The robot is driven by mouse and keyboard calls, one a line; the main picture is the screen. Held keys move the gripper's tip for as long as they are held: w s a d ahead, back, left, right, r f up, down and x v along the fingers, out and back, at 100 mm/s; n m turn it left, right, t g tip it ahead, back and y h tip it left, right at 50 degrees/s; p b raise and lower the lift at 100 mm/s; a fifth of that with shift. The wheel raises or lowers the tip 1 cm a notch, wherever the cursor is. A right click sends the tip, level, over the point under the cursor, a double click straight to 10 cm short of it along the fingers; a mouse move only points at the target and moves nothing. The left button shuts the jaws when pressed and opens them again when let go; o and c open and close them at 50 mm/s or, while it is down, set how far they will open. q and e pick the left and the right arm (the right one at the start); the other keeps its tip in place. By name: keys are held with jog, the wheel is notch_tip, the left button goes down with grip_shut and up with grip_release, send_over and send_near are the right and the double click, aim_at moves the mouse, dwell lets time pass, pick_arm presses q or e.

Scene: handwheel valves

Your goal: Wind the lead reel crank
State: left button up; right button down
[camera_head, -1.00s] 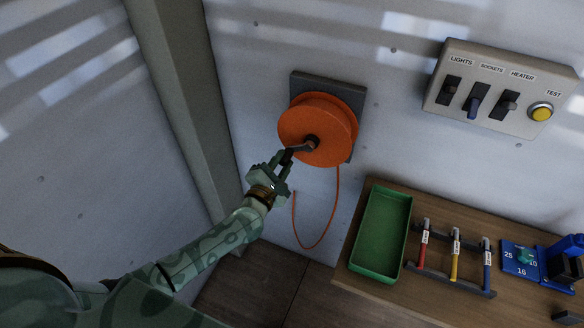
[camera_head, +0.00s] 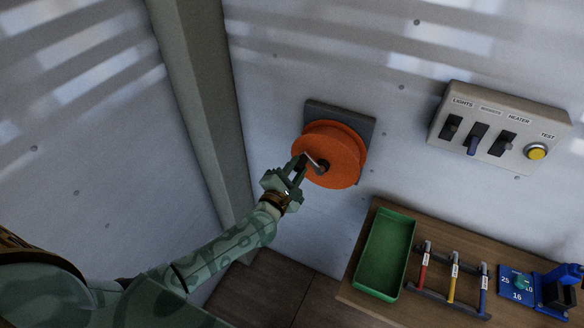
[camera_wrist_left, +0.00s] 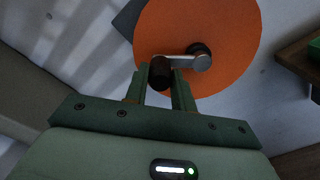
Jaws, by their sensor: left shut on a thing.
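The orange lead reel (camera_head: 345,158) is mounted on a dark grey square plate (camera_head: 362,122) on the pale wall. Its short metallic crank (camera_head: 313,160) points up and left from the dark hub in the head view. My left gripper (camera_head: 299,167) is at the reel's left side, shut on the crank's dark knob. The left wrist view shows the black knob (camera_wrist_left: 160,73) between the two green fingers (camera_wrist_left: 160,88), with the crank arm (camera_wrist_left: 185,62) running right to the hub. The fingers partly hide the knob. My right gripper is not in view.
A wooden bench (camera_head: 350,284) at lower right holds a green tray (camera_head: 386,254), a rack of coloured tools (camera_head: 452,274) and a blue device (camera_head: 515,287). A switch box (camera_head: 499,127) is on the wall above. A grey post (camera_head: 205,95) stands left of the reel.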

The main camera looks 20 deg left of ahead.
pick_arm(q)
jog(key=o, duration=0.9)
jog(key=shift+d+r, duration=0.15)
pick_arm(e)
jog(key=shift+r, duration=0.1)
pick_arm(q)
jog(key=s+p, duration=0.1)
jog(key=s, duration=0.5)
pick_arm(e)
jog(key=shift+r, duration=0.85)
pick_arm(q)
jog(key=s, duration=0.5)
jog(key=s+b, duration=0.1)
jog(key=s, duration=1)
jog(key=shift+s+a, duration=0.2)
jog(key=shift+a, duration=0.2)
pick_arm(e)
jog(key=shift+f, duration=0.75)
